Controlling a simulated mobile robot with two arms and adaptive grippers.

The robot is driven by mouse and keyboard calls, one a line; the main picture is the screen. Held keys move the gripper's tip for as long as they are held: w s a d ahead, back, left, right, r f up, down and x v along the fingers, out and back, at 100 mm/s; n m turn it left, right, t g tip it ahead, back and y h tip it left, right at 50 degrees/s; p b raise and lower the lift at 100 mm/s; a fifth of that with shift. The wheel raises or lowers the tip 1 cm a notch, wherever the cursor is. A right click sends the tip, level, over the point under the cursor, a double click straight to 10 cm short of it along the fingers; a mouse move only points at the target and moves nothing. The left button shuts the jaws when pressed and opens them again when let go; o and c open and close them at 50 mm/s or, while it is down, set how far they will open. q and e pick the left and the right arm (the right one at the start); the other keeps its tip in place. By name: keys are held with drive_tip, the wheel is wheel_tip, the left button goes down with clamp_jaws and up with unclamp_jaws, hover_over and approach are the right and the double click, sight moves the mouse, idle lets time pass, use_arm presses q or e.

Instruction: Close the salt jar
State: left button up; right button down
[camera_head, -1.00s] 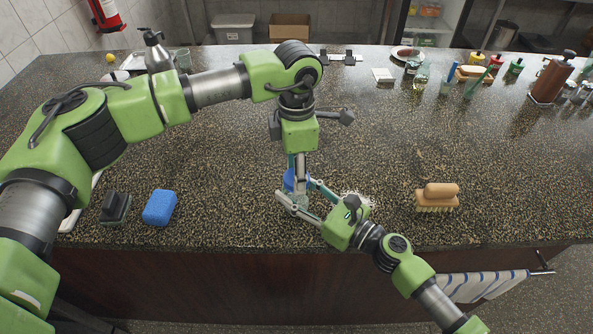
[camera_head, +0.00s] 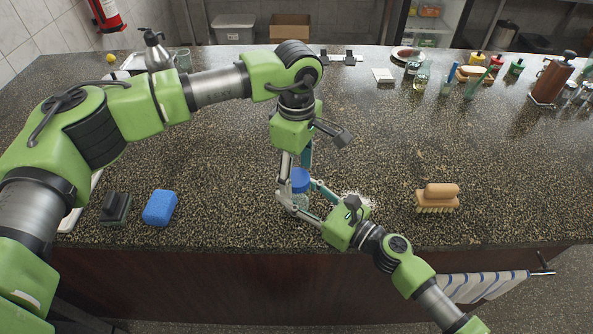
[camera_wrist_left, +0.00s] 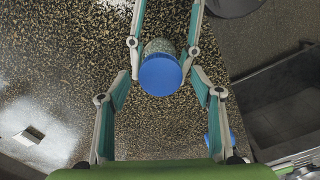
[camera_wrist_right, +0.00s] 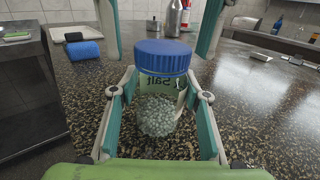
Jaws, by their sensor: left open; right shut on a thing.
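The salt jar (camera_wrist_right: 160,108) is clear, with white grains inside and a "Salt" label. Its blue lid (camera_head: 299,181) sits on top of the jar and looks level. My right gripper (camera_head: 296,203) is shut on the jar body near the front of the counter. My left gripper (camera_head: 293,186) comes down from above with its fingers open on both sides of the lid. In the left wrist view the lid (camera_wrist_left: 160,75) shows between the open fingers, hiding most of the jar. I cannot tell how tight the lid is.
A wooden brush (camera_head: 437,197) lies to the right. White grains (camera_head: 357,199) are spilled beside my right gripper. The counter's middle is clear.

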use_arm(q)
wheel_tip(320, 180, up, 12)
idle(0.4)
use_arm(e)
drive_tip(key=c, duration=1.1)
unclamp_jaws()
drive_tip(key=v, duration=1.2)
use_arm(q)
drive_tip(key=shift+f, duration=0.1)
